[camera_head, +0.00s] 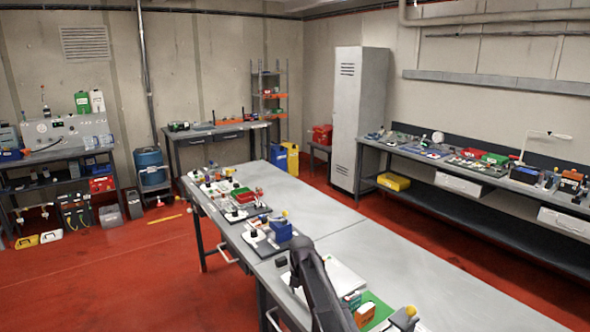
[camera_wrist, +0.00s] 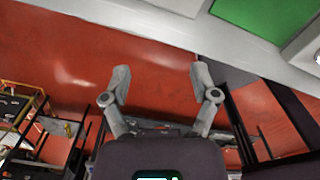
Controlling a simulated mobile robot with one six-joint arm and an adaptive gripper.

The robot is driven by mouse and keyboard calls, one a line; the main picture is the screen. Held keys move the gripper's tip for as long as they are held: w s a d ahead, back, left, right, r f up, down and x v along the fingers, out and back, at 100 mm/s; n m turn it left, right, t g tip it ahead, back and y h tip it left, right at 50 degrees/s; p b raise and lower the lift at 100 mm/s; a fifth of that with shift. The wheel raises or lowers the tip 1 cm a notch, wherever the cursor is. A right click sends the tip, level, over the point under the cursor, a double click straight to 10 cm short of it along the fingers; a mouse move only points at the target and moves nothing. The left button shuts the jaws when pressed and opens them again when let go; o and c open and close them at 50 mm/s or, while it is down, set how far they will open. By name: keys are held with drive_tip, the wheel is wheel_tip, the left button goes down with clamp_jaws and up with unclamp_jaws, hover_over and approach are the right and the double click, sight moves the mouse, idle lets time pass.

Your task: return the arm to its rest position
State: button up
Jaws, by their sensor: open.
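My gripper (camera_wrist: 161,84) shows in the wrist view with its two grey fingers spread wide apart. Nothing is between them; red floor shows behind the gap. The fingertips are just outside the light table edge (camera_wrist: 150,22), apart from it in the picture. In the head view, a dark link of my arm rises at the bottom centre, in front of the long work table (camera_head: 430,270). The gripper's fingers cannot be made out in that view.
A green mat (camera_head: 374,311) lies near an orange-and-white box (camera_head: 364,315). A blue box (camera_head: 281,231) and small parts line the table's left side. Its right side is mostly bare. Red floor (camera_head: 110,275) is open to the left. A tall locker (camera_head: 357,115) stands behind.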

drive_tip(key=shift+s+d+m, duration=0.8)
drive_tip(key=shift+s+m, duration=0.1)
drive_tip(key=shift+m, duration=0.2)
drive_tip(key=s+d+m, duration=0.2)
drive_tip(key=s+m, duration=0.1)
drive_tip(key=m, duration=0.1)
drive_tip(key=s+d+m, duration=0.3)
drive_tip(key=m, duration=0.1)
drive_tip(key=s+d+m, duration=0.2)
drive_tip(key=s+m, duration=0.2)
drive_tip(key=shift+d, duration=0.15)
drive_tip(key=s+d+m, duration=0.2)
drive_tip(key=s+m, duration=0.1)
drive_tip(key=m, duration=0.1)
drive_tip(key=s+d+m, duration=0.1)
drive_tip(key=s+m, duration=0.3)
drive_tip(key=m, duration=0.1)
drive_tip(key=s+d+m, duration=0.2)
drive_tip(key=s+m, duration=0.1)
drive_tip(key=m, duration=0.1)
drive_tip(key=shift+s+d, duration=0.3)
drive_tip(key=shift+s+d+m, duration=0.2)
drive_tip(key=shift+s+m, duration=0.4)
drive_tip(key=shift+m, duration=0.5)
